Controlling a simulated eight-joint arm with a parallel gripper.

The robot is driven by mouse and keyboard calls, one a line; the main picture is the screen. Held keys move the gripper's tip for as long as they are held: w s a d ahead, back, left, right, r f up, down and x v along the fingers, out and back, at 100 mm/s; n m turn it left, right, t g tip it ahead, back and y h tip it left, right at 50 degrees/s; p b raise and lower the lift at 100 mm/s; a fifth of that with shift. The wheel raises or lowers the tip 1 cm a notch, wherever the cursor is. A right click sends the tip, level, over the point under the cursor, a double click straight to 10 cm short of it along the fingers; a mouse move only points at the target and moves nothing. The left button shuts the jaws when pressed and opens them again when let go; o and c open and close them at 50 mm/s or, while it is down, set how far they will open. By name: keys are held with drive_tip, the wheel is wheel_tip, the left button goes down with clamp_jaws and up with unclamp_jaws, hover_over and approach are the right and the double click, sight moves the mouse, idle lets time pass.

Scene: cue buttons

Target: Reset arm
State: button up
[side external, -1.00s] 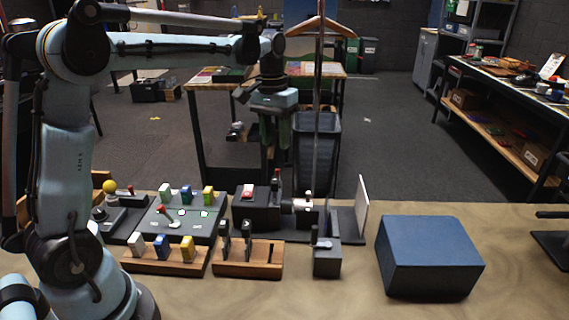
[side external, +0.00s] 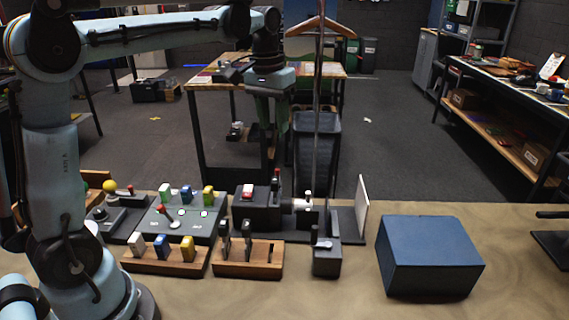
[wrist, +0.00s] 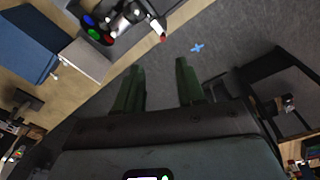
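My gripper (side external: 270,138) hangs fingers-down in the air above and behind the bench devices, touching nothing. In the wrist view its two dark green fingers (wrist: 159,66) are apart with nothing between them. In the wrist view, round blue, green and red buttons (wrist: 97,29) show at the top.
Two wooden racks (side external: 262,269) with upright blocks stand in front. A blue box (side external: 430,256) sits on the right of the bench, near an upright white board (side external: 361,208). A thin vertical pole (side external: 318,100) stands close right of my gripper.

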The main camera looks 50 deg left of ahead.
drive_tip(key=s+d+f+m+t, duration=0.1)
drive_tip(key=s+d+f+t, duration=0.2)
drive_tip(key=s, duration=0.3)
drive_tip(key=s+d+f+m+t, duration=0.2)
drive_tip(key=s+d+f+t, duration=0.1)
drive_tip(key=s, duration=0.4)
wheel_tip(320, 180, down, 2)
drive_tip(key=shift+s+d, duration=0.25)
drive_tip(key=shift+d, duration=0.6)
